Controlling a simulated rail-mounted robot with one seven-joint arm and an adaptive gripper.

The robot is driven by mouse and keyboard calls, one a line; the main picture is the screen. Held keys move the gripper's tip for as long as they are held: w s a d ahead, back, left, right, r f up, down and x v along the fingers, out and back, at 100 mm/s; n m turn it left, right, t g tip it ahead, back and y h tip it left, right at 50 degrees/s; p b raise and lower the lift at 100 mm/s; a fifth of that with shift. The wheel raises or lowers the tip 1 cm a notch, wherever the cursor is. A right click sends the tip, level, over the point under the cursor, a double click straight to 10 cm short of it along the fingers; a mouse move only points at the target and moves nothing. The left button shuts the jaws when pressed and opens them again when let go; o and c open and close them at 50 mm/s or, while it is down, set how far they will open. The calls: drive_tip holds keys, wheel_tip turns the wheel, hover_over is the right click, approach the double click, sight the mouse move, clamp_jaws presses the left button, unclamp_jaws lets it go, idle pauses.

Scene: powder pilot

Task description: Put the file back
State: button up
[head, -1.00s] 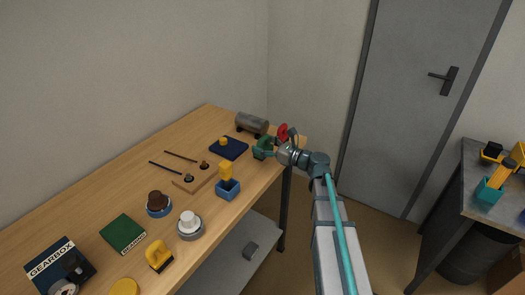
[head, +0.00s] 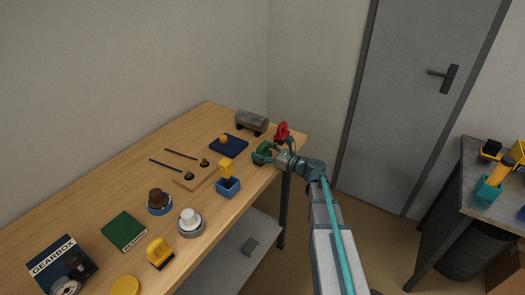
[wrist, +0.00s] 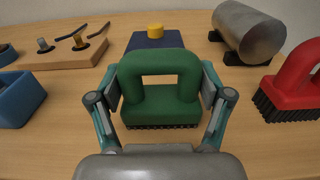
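My gripper (wrist: 160,92) is shut on a green brush (wrist: 158,112); the fingers press its two sides. In the head view the green brush (head: 262,154) is at the right end of the wooden table, its dark bristles at or just above the top. I cannot tell which thing is the file. Two thin dark rods (head: 166,166) lie by a wooden block (head: 194,178) with small upright parts.
A red brush (wrist: 294,85) stands close to the right of my gripper. A grey cylinder (head: 252,122) on dark feet and a dark blue pad (head: 229,147) with a yellow knob are behind. A second bench (head: 490,153) stands far right.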

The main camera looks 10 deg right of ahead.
drive_tip(key=o, duration=0.3)
drive_tip(key=shift+o, duration=0.2)
